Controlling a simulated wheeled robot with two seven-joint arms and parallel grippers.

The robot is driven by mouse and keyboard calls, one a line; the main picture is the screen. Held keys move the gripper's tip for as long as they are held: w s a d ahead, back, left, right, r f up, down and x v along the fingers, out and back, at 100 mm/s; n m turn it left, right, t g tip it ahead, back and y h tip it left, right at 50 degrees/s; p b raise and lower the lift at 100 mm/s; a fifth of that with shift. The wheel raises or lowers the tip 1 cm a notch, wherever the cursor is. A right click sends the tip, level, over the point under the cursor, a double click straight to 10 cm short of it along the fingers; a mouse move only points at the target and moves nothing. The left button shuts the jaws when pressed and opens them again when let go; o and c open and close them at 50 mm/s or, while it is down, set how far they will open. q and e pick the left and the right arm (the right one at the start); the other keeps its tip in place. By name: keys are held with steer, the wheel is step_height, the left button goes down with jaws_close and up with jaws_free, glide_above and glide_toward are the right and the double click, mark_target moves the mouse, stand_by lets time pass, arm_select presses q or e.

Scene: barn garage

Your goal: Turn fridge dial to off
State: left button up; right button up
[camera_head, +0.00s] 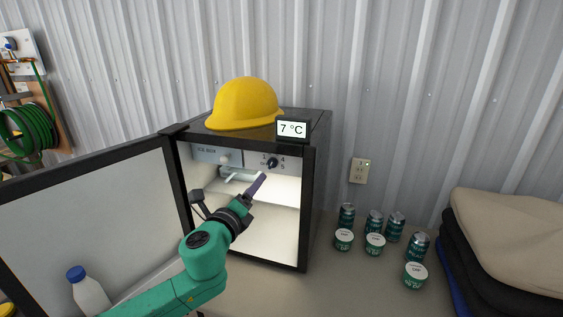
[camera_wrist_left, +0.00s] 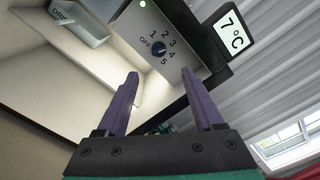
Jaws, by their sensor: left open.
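The small black fridge (camera_head: 308,190) stands with its door (camera_head: 90,190) swung open to the left. The dial (camera_head: 272,162) is a dark round knob on a light panel at the top right inside. In the left wrist view the dial (camera_wrist_left: 158,48) has OFF and the numbers 1 to 5 around it; its exact setting is too small to read. My left gripper (camera_head: 261,180) is just below and in front of the dial. Its purple fingers (camera_wrist_left: 165,85) are apart and empty, and the dial shows between and beyond their tips. My right gripper is not in view.
A yellow hard hat (camera_head: 245,104) and a display reading 7 °C (camera_head: 292,129) sit at the fridge top. An ice box (camera_head: 210,155) is left of the dial. Cans (camera_head: 374,221) and small tubs (camera_head: 343,239) stand to the right. A bottle (camera_head: 90,294) is by the door.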

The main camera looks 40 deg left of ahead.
mark_target(270, 165)
arm_select(q)
steer(key=x, duration=1.1)
steer(key=shift+a+p, duration=0.1)
steer(key=shift+p, duration=0.3)
steer(key=shift+w+a+f, duration=0.1)
steer(key=shift+w+a, duration=0.1)
steer(key=shift+w, duration=0.5)
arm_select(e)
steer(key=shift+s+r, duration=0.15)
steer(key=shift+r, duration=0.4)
arm_select(q)
jaws_close()
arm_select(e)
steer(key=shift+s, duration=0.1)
